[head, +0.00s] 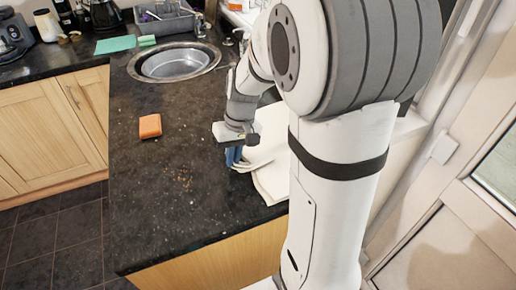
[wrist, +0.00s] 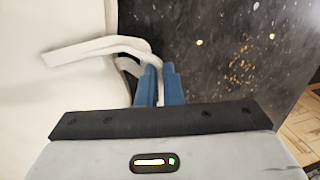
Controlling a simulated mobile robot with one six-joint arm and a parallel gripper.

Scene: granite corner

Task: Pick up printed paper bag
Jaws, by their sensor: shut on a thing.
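The paper bag (head: 272,181) is cream-white and lies on the dark granite counter near its right side, partly hidden behind my arm. No print on it can be made out. In the wrist view the bag (wrist: 55,90) fills the left side, with a pale looped handle (wrist: 95,45) reaching right over the counter. My gripper (head: 234,160) points down at the bag's left edge. In the wrist view its blue fingers (wrist: 160,84) are close together, shut on the bag's handle, whose end passes between them.
An orange block (head: 150,126) lies on the counter left of my gripper. Behind are a round metal sink (head: 175,63), a green cloth (head: 115,44) and a grey dish rack (head: 165,22). A door frame stands at the right.

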